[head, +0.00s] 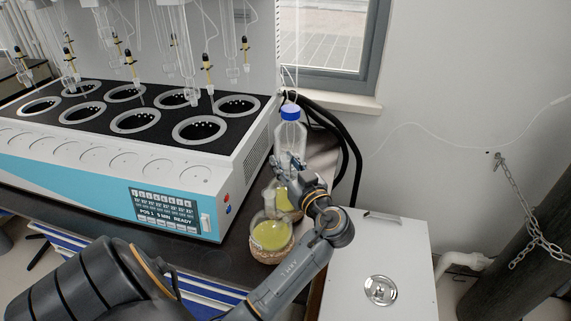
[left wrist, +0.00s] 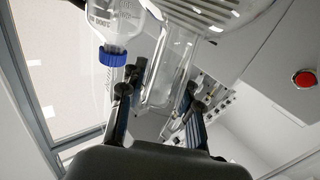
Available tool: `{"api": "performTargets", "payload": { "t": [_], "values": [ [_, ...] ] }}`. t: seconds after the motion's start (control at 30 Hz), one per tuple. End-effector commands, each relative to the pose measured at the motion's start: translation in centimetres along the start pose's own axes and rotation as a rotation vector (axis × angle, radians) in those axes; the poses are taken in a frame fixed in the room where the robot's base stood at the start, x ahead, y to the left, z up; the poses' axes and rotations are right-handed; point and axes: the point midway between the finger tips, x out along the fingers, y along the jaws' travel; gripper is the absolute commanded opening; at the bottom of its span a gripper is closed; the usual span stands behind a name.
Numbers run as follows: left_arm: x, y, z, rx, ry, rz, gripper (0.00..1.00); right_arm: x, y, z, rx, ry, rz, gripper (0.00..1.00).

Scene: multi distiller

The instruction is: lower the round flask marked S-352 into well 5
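Two round flasks with yellow liquid stand at the right end of the bench in the head view. The front flask (head: 270,236) sits in a cork ring (head: 273,255); the rear flask (head: 286,198) is partly hidden by my left gripper (head: 284,166). I cannot read S-352 on either. In the left wrist view my left gripper (left wrist: 160,92) has its fingers apart, on either side of a clear glass neck (left wrist: 165,75); I cannot tell whether they touch it. The distiller (head: 120,150) has two rows of ringed wells; all look empty. No well number is legible. My right gripper is out of view.
Glass tubes hang over the wells. Black hoses (head: 345,150) curve behind the bottle. A white cabinet (head: 375,262) stands to the right.

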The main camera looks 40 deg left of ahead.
Motion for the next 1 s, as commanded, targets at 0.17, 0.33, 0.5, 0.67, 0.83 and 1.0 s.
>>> {"api": "performTargets", "payload": {
  "t": [0.17, 0.33, 0.5, 0.67, 0.83, 1.0],
  "values": [
    [0.0, 0.0, 0.0, 0.0, 0.0, 0.0, 0.0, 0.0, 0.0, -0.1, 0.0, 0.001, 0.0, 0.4],
    [0.0, 0.0, -0.1, -0.001, 0.001, 0.0, 0.0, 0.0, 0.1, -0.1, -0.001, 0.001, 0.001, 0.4],
    [0.0, 0.0, -0.5, -0.002, 0.001, 0.0, 0.0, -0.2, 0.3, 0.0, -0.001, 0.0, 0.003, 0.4],
    [0.0, 0.0, -1.5, -0.003, 0.001, 0.0, 0.0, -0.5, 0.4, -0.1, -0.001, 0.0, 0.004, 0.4],
    [0.0, 0.0, -2.5, -0.003, 0.001, -0.001, 0.0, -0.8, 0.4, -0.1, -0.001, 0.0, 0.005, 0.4],
    [0.0, 0.0, -3.1, -0.002, 0.001, -0.001, 0.0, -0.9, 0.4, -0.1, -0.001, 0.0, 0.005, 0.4]
  ]
}}
